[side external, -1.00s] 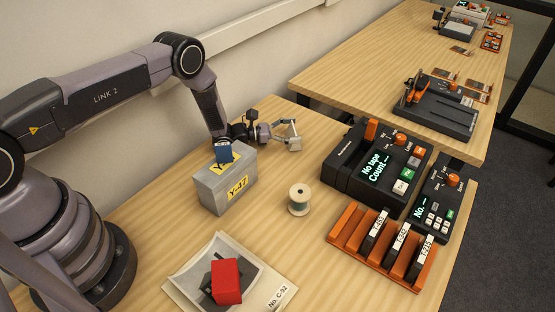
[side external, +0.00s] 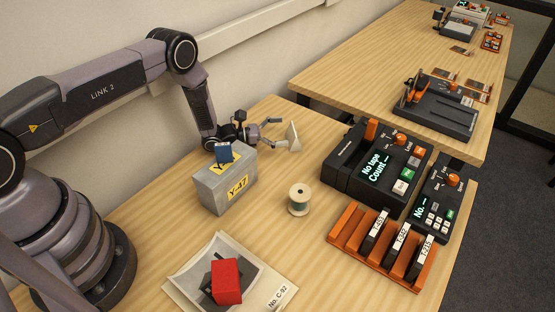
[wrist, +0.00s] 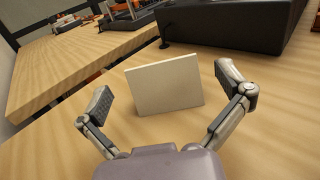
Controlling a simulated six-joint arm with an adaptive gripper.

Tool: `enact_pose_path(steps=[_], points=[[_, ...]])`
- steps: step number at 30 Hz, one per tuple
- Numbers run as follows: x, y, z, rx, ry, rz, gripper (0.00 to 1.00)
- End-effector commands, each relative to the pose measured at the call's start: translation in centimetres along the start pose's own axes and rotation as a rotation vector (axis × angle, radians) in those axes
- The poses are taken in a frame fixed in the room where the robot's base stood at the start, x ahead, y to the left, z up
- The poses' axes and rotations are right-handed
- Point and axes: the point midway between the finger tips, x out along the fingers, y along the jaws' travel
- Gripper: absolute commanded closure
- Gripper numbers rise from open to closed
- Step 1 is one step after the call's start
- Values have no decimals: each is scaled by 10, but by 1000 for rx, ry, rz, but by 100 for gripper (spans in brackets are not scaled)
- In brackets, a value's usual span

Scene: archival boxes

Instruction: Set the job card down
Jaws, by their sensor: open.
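The job card, a plain cream rectangle (wrist: 165,86), stands on edge and slightly tilted in front of my gripper in the wrist view. In the side view the card (side external: 294,136) is at the far part of the near table. My gripper (side external: 279,133) is open, with one finger on each side of the card. In the wrist view my gripper (wrist: 165,93) shows clear gaps between both fingers and the card's edges. Whether the card's lower edge rests on the table is hard to tell.
A grey box labelled Y-47 (side external: 229,184), with a blue item (side external: 223,153) on top, stands close to my gripper.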

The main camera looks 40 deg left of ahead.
Motion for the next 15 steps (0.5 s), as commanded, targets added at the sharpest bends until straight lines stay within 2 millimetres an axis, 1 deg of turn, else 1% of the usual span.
enact_pose_path(steps=[1, 3, 6, 8, 10, 11, 13, 14, 15], points=[[-10, 1, 0, -1, 2, 4, 0], [-22, 1, 0, -2, 1, 3, 0], [-36, 1, 0, 0, 1, 2, 0], [-41, 1, 1, 1, 0, 1, 0], [-44, 0, 6, 9, -1, -11, 0], [-43, 0, 10, 16, -2, -22, 0], [-38, -4, 31, 45, -4, -70, 0], [-34, -7, 43, 64, -4, -102, 0], [-30, -12, 65, 99, -5, -157, 0]])
